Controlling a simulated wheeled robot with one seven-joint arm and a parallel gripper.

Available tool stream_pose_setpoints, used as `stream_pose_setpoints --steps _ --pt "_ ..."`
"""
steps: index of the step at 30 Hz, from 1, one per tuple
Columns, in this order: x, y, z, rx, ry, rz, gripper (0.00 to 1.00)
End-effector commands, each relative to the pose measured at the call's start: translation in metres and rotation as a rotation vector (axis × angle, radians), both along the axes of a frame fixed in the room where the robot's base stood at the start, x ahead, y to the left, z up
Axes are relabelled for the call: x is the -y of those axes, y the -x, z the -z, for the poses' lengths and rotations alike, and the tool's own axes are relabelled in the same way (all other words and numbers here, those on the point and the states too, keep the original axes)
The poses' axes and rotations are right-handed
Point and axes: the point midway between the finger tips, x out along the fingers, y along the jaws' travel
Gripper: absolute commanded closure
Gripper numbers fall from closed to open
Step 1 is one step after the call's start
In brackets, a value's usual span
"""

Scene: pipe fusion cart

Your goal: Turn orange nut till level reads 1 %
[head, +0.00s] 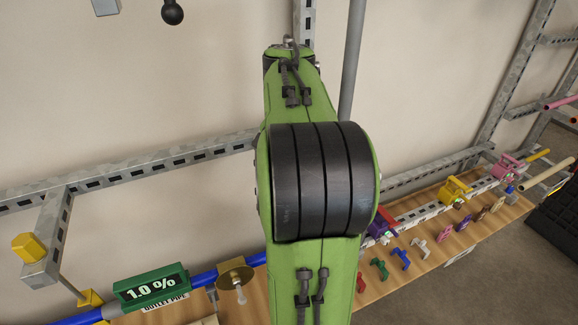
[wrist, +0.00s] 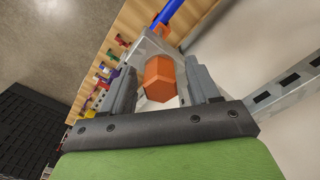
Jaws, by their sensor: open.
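The orange nut (wrist: 158,79) shows in the wrist view as a hexagonal block in front of a grey metal bracket. My gripper (wrist: 162,84) is open, with one grey finger on each side of the nut. I cannot tell whether either finger touches it. In the head view my green arm hides the nut and the gripper. The level display (head: 153,289) is a green box at the lower left of the head view and reads 1.0 %. It stands above a label reading OUTLET PIPE.
A blue pipe (head: 203,279) runs along the wooden bench (head: 456,226). A brass fitting (head: 236,274) sits on it. A yellow hexagonal block (head: 27,247) is at the left on a metal frame. Several coloured clamps and small parts lie on the bench at right.

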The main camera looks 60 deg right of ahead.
Motion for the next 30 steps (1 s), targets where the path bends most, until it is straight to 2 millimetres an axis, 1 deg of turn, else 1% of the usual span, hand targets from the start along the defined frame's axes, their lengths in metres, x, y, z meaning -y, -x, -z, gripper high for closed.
stream_pose_setpoints --steps 2,5,9,12,15,18,30 --pt "0.0 0.0 -0.001 0.0 -0.001 0.0 0.39" --pt "0.0 0.0 -0.012 0.0 0.001 -0.001 0.39" --pt "0.0 -0.001 -0.045 0.002 0.003 -0.002 0.39" --pt "0.0 -0.001 -0.064 0.002 0.002 -0.002 0.39" --pt "0.0 -0.001 -0.075 0.002 0.002 -0.001 0.39" --pt "0.0 0.0 -0.077 0.0 0.0 0.0 0.39" --pt "0.0 0.0 -0.075 0.0 0.0 0.0 0.39"
